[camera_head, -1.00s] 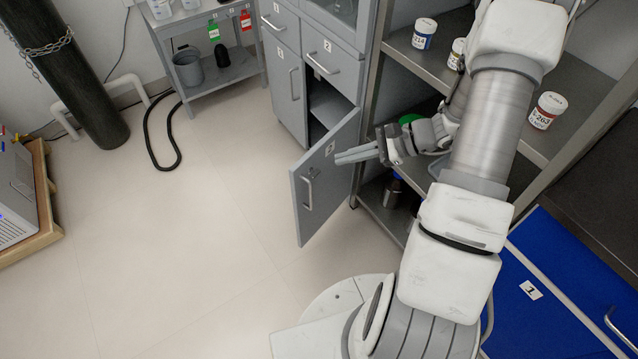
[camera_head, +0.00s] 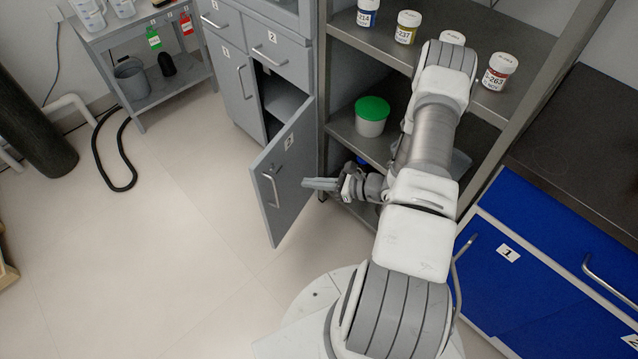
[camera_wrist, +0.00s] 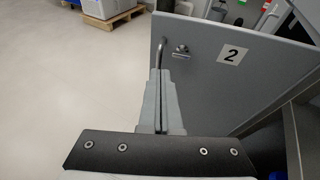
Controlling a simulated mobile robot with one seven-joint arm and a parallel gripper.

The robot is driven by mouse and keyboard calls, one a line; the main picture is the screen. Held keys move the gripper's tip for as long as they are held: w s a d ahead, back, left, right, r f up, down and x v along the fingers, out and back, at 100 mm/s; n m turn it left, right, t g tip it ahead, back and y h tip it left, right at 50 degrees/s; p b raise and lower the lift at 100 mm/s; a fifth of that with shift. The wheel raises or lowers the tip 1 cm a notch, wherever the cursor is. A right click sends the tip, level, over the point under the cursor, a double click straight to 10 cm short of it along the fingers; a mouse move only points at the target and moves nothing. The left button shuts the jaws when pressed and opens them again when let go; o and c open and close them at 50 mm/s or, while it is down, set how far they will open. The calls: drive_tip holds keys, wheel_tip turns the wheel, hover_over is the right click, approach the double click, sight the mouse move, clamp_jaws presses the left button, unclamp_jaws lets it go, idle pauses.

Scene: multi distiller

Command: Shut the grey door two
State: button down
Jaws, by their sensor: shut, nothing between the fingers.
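The grey door two (camera_head: 290,165) hangs open from the grey cabinet (camera_head: 275,95), swung out toward the front with its outer face to my arm. Its metal handle (camera_head: 271,190) and "2" label show. In the wrist view the door (camera_wrist: 225,85) fills the right half, with its handle (camera_wrist: 162,50) just beyond my fingertips. My gripper (camera_head: 308,184) is shut and empty, at the door's outer face. In the wrist view its fingers (camera_wrist: 160,78) overlap the door near the handle's lower end. I cannot tell whether they touch it.
An open shelf unit (camera_head: 400,160) with several labelled jars and a green-lidded tub (camera_head: 371,116) stands right of the door, close to my arm. A blue cabinet (camera_head: 540,265) is at the right. A small grey trolley (camera_head: 140,40) is back left.

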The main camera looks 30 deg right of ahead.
drive_tip(key=b+x, duration=0.1)
drive_tip(key=x, duration=0.8)
drive_tip(key=shift+a, duration=0.1)
